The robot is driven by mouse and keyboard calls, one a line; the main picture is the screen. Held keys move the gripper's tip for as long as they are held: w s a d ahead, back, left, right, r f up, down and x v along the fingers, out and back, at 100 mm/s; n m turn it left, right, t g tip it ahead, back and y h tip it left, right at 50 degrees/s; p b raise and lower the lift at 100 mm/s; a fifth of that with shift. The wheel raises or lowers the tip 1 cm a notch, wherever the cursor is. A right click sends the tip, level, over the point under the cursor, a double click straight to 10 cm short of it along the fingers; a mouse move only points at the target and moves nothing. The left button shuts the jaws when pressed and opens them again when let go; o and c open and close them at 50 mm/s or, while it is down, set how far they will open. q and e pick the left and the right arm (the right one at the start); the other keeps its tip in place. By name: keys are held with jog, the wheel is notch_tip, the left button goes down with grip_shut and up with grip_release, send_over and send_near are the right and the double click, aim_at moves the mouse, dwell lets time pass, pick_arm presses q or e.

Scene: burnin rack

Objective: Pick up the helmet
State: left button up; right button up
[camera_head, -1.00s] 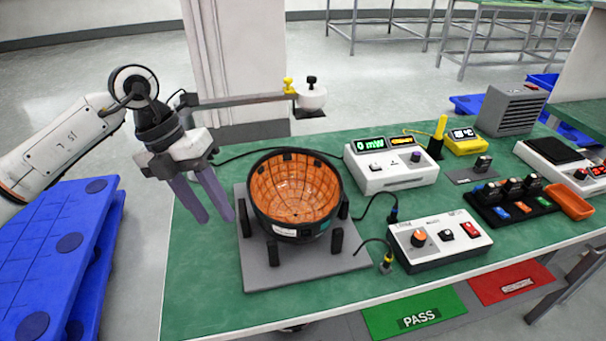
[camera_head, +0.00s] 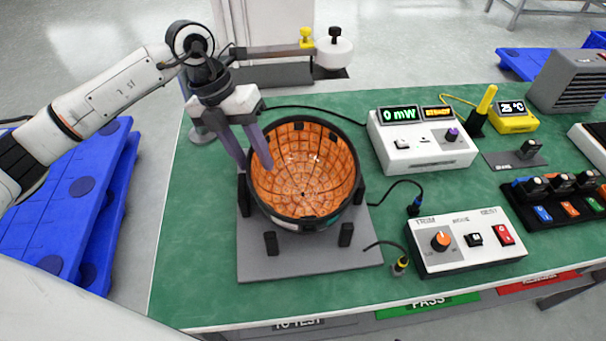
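The helmet (camera_head: 302,170) looks like a round dark-rimmed bowl with an orange, grid-lined inside. It sits open side up among black posts on a grey base plate (camera_head: 310,262) on the green table. My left gripper (camera_head: 254,167) is at the helmet's left rim, pointing down. Its two purple-grey fingers are apart. One finger overlaps the orange inside and the other shows just outside the rim. I cannot tell whether either touches the rim. My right gripper is out of view.
A white meter box (camera_head: 425,158) and a white control box with knobs (camera_head: 465,256) stand right of the helmet, with cables between. A horizontal arm with a white round head (camera_head: 333,52) is behind it. Blue pallets (camera_head: 75,215) lie left. The table's front left is clear.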

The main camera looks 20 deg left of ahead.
aim_at(266, 177)
pick_arm(q)
jog(key=shift+x, duration=1.95)
jog(key=shift+w+d+r, duration=0.1)
jog(key=shift+d+r, duration=0.05)
grip_shut()
